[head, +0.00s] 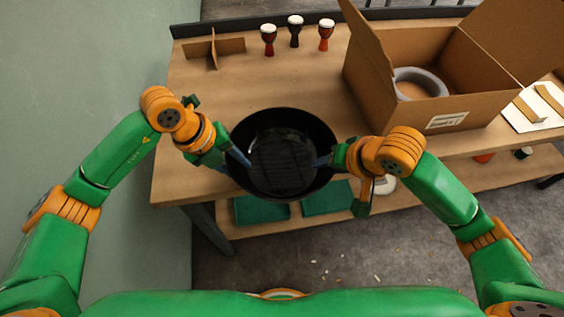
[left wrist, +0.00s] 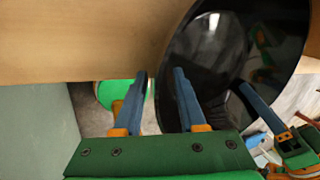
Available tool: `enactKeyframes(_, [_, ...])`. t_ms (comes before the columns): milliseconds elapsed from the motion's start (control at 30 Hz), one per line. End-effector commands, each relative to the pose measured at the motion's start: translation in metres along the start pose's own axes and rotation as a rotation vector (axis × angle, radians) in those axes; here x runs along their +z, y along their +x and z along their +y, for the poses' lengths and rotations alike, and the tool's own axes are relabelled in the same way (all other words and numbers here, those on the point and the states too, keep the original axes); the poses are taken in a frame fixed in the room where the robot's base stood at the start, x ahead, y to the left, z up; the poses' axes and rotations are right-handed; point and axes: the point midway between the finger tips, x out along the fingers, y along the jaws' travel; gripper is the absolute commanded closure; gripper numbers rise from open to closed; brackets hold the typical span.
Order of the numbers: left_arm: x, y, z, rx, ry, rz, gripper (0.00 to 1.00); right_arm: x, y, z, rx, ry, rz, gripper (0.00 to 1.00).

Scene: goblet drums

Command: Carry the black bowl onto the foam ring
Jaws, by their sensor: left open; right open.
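The black bowl (head: 283,150) sits at the front edge of the wooden table, partly overhanging it. My left gripper (head: 240,158) is open at the bowl's left rim. In the left wrist view the rim of the bowl (left wrist: 222,50) runs between the two blue fingers of this gripper (left wrist: 160,80); I cannot tell whether they touch it. My right gripper (head: 322,162) is open at the bowl's right rim; its fingers are partly hidden. The grey foam ring (head: 431,79) lies inside the open cardboard box (head: 398,107) at the right, partly hidden by the box wall.
Three small goblet drums (head: 295,30) stand at the table's back. A cardboard divider (head: 228,46) stands at back left. The box's raised flaps flank its opening. A white board (head: 535,107) lies at far right. Bare table (head: 215,85) lies left of the bowl.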

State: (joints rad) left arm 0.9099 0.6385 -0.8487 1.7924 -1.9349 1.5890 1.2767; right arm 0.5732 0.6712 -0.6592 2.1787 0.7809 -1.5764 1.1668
Motion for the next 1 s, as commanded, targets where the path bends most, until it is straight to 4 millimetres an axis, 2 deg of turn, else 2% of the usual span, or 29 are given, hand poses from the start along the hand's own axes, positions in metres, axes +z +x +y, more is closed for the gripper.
enactKeyframes(200, [0.0,0.018,0.0,0.001,0.0,0.0,0.6,0.0,0.018,0.0,0.0,0.001,-0.001,0.57])
enactKeyframes(467, [0.0,0.02,0.0,0.0,0.0,-0.001,0.6,0.0,0.02,0.0,0.0,0.0,0.001,0.57])
enactKeyframes(500, [0.0,0.02,0.0,0.0,0.0,-0.001,0.65,0.0,0.02,0.0,0.0,0.0,0.001,0.62])
enactKeyframes(633, [0.0,0.02,0.0,0.0,0.0,-0.001,1.0,0.0,0.02,0.0,0.0,0.0,0.001,0.97])
enactKeyframes(667, [0.0,0.02,0.0,0.0,0.0,-0.001,1.0,0.0,0.02,0.0,0.0,0.0,0.001,1.0])
enactKeyframes(1000, [0.001,0.019,0.0,0.001,0.0,-0.002,1.0,0.0,0.019,0.001,0.001,0.0,0.001,1.0])
